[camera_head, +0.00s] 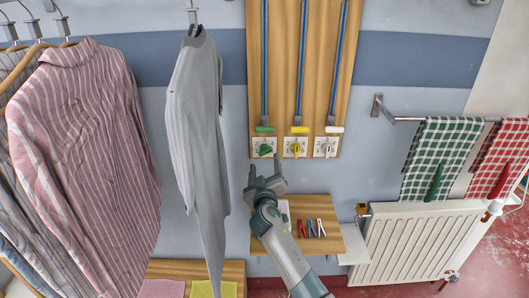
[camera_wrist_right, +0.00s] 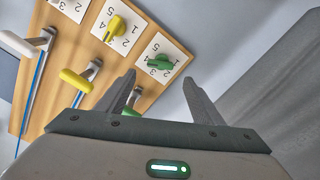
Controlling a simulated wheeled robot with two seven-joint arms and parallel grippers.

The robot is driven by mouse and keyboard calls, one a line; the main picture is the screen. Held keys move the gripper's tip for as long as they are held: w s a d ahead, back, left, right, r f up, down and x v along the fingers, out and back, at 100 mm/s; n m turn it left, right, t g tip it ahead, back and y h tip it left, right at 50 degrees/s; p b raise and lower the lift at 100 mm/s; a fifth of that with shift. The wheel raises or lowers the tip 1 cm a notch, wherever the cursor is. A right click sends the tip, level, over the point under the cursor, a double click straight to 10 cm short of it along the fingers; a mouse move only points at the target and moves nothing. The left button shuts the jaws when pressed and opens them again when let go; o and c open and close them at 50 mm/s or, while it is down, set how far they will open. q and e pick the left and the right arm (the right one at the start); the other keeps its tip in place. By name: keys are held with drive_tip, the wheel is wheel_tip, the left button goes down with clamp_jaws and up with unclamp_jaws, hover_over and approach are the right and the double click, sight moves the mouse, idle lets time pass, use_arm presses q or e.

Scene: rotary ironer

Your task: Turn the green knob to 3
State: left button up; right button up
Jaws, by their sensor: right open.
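The green knob (camera_head: 264,150) is on a white numbered plate at the lower left of the wooden wall board; it also shows in the right wrist view (camera_wrist_right: 160,64). I cannot read for sure which number it points at. My right gripper (camera_head: 265,172) is open and empty, just below the green knob in the head view and apart from it. In the right wrist view its two fingers (camera_wrist_right: 158,90) reach up with the knob beyond them. A green-handled lever (camera_head: 264,129) sits right above the knob. My left gripper is not in view.
A yellow knob (camera_head: 295,149) and a white knob (camera_head: 327,149) sit to the right on the same board (camera_head: 282,60). A small wooden shelf (camera_head: 334,240) with pegs is below. A grey shirt (camera_head: 195,110) hangs close on the left. A radiator (camera_head: 415,245) stands at right.

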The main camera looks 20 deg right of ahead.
sight(265, 152)
drive_tip(key=shift+p+x, duration=0.35)
drive_tip(key=shift+x, duration=3.25)
drive_tip(key=c, duration=1)
drive_tip(key=shift+c, duration=0.2)
